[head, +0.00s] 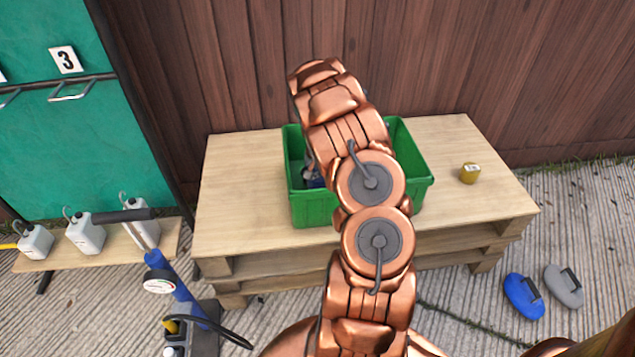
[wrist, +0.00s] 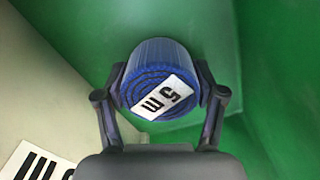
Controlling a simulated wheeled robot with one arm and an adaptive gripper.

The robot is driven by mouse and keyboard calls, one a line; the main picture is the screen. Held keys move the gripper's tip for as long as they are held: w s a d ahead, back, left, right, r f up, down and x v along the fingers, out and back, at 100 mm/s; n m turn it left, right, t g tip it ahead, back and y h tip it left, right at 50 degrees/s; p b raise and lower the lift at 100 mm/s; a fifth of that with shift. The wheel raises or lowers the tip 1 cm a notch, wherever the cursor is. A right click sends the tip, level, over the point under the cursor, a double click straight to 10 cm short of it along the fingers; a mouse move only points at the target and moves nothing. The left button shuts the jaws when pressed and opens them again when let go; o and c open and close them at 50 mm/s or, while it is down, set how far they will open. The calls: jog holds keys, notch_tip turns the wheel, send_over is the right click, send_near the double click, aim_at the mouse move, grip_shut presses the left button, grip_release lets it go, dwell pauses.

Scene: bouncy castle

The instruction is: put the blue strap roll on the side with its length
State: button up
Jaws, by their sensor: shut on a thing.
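The blue strap roll (wrist: 160,82) is between the two fingers of my gripper (wrist: 162,95) in the wrist view. My gripper is shut on it from both sides. Its coiled end faces the camera and bears a white label reading "5 m". Green walls of the crate lie behind it. In the head view a small blue patch (head: 316,183) shows inside the green crate (head: 312,211), beside my arm. My arm hides most of the crate's inside and most of the gripper there. I cannot tell whether the roll touches the crate.
The crate stands on a wooden pallet table (head: 240,190). A small yellow roll with a label (head: 469,173) stands right of the crate, with bare wood around it. In the wrist view a white label with black marks (wrist: 36,162) lies lower left on a pale surface.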

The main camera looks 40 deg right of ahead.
jog(key=shift+f, duration=0.35)
jog(key=shift+f, duration=0.15)
jog(key=o, duration=1.4)
